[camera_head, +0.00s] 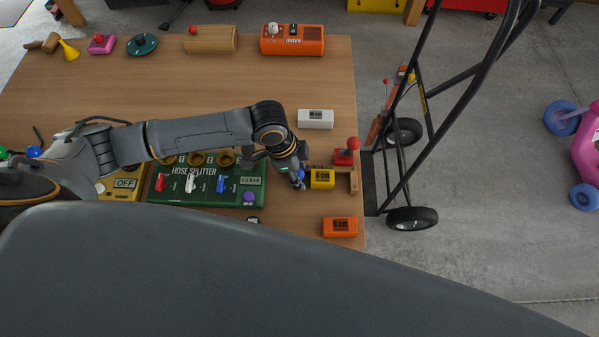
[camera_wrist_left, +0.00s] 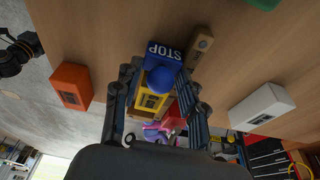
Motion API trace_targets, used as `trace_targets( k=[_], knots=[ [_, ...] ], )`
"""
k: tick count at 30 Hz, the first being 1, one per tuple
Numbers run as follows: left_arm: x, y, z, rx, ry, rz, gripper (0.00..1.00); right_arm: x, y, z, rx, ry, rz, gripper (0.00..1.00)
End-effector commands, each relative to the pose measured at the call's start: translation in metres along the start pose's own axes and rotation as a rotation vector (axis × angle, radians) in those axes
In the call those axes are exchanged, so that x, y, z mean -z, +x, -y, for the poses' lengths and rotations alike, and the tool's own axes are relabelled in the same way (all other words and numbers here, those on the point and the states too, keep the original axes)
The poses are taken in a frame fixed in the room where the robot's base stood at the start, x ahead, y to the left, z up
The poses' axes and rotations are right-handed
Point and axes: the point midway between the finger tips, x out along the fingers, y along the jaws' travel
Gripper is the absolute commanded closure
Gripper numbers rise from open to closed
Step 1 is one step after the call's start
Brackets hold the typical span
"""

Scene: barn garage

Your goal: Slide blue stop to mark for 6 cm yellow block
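The blue stop (camera_wrist_left: 165,50), lettered STOP and topped with a round blue knob, sits at the wooden rail (camera_wrist_left: 201,44). In the head view the blue stop (camera_head: 299,181) is mostly hidden by my left gripper (camera_head: 297,176). The yellow block (camera_head: 322,179) lies just right of the stop, between it and the rail's upright wooden end (camera_head: 353,181). In the wrist view the yellow block (camera_wrist_left: 151,100) shows behind the knob. My left gripper (camera_wrist_left: 160,72) has its fingers apart on both sides of the knob, with gaps visible. Any mark is not readable. My right gripper is not seen.
A red knob (camera_head: 353,143) stands behind the rail. A white block (camera_head: 315,118) and an orange block (camera_head: 340,227) lie on either side. The green hose splitter (camera_head: 209,184) is left of the gripper. A hand truck (camera_head: 404,170) stands beyond the table's right edge.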

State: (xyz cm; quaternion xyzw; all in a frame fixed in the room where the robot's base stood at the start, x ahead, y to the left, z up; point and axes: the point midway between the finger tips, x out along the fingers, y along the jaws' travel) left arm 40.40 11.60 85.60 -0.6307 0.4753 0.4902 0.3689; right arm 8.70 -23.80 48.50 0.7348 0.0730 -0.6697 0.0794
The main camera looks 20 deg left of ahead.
Motion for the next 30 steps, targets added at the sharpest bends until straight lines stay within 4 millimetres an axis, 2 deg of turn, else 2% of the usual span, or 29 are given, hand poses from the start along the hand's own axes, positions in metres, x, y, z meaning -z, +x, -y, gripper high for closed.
trace_targets(
  k=[30],
  knots=[
    [0.029,0.006,0.000,0.000,0.000,-0.001,0.90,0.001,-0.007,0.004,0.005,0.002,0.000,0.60]
  ],
)
